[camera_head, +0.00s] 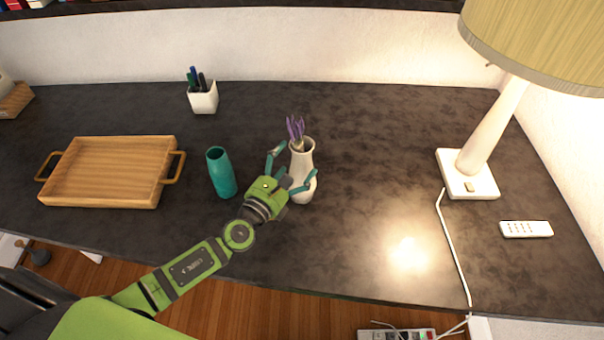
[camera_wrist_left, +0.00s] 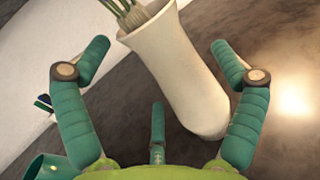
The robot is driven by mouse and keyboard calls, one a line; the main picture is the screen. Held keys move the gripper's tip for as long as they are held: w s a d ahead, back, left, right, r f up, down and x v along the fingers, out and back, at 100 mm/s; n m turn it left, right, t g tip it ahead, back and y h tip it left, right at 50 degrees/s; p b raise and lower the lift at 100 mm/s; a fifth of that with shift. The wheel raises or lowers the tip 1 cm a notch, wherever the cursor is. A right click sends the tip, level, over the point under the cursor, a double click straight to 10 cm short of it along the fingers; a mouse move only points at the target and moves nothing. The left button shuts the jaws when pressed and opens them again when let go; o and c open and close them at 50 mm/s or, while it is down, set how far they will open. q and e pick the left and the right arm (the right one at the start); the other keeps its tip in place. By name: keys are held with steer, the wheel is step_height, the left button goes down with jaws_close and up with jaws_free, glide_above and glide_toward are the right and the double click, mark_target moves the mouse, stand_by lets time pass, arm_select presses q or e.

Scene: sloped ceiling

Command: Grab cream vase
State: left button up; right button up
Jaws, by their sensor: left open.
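The cream vase (camera_head: 304,160) stands upright on the dark desk, with purple flowers (camera_head: 295,130) in its mouth. My left gripper (camera_head: 293,167) is at the vase's left side, its fingers spread on either side of the vase. In the left wrist view the vase (camera_wrist_left: 178,70) lies between the open fingers of the left gripper (camera_wrist_left: 160,58); there is a visible gap at the left finger, and the right fingertip is close to the vase wall. I cannot tell whether it touches. My right gripper is in neither view.
A teal vase (camera_head: 221,173) stands just left of my left gripper. A wooden tray (camera_head: 108,172) lies farther left, and a white pen cup (camera_head: 203,98) stands behind. A lamp (camera_head: 468,174), its cord and a remote (camera_head: 526,229) are at the right. The desk right of the cream vase is clear.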

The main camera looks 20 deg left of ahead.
arm_select(q)
steer(key=x, duration=0.3)
steer(key=shift+w, duration=0.25)
steer(key=shift+s, duration=0.1)
steer(key=shift+c, duration=1.2)
steer(key=c, duration=1.3)
steer(key=shift+c, duration=0.8)
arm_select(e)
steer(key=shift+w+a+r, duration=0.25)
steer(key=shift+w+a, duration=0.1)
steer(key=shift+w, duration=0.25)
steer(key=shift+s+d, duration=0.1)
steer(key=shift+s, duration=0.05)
